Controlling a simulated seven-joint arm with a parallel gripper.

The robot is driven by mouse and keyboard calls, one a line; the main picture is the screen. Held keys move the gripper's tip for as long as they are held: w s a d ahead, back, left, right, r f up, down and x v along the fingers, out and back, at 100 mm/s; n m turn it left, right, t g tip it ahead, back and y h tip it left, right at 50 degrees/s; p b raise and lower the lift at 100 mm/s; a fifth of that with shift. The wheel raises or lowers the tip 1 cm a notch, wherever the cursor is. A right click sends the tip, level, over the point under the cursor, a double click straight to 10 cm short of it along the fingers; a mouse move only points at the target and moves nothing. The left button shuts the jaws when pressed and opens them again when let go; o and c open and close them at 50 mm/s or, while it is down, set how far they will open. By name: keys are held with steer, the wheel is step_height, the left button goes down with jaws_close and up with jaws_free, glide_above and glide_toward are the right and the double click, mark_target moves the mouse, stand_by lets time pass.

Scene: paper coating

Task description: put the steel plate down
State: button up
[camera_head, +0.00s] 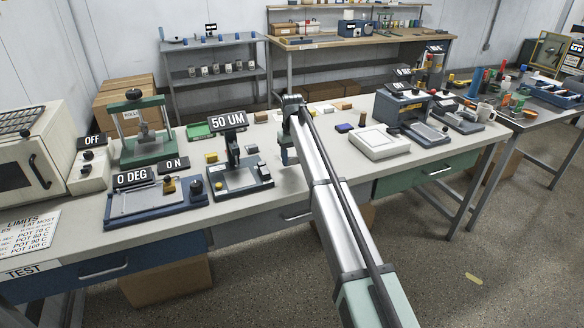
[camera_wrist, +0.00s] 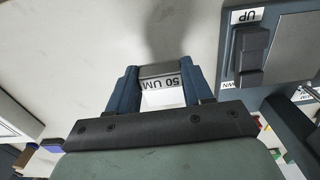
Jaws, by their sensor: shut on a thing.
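The steel plate (camera_wrist: 160,70) shows in the wrist view as a narrow grey edge with a white face marked "50 UM", between the two blue fingers. My gripper (camera_wrist: 160,84) is shut on it. In the head view my gripper (camera_head: 288,155) is over the middle of the bench, just right of the gauge stand with the "50 UM" sign (camera_head: 228,121). The plate cannot be made out there. A dark shadow lies on the pale bench top beyond the fingers in the wrist view. The gap between plate and bench cannot be judged.
The gauge stand's blue base (camera_head: 242,180) is close on the left; a blue device with an "UP" label (camera_wrist: 247,16) is at the wrist view's right. A white flat box (camera_head: 374,142) stands to the right. Bare bench top (camera_head: 325,160) lies between.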

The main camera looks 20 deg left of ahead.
mark_target(292, 164)
steer(key=shift+f, duration=2.05)
steer(key=shift+f, duration=0.15)
steer(key=o, duration=1.2)
step_height(292, 164, up, 12)
steer(key=shift+r, duration=0.2)
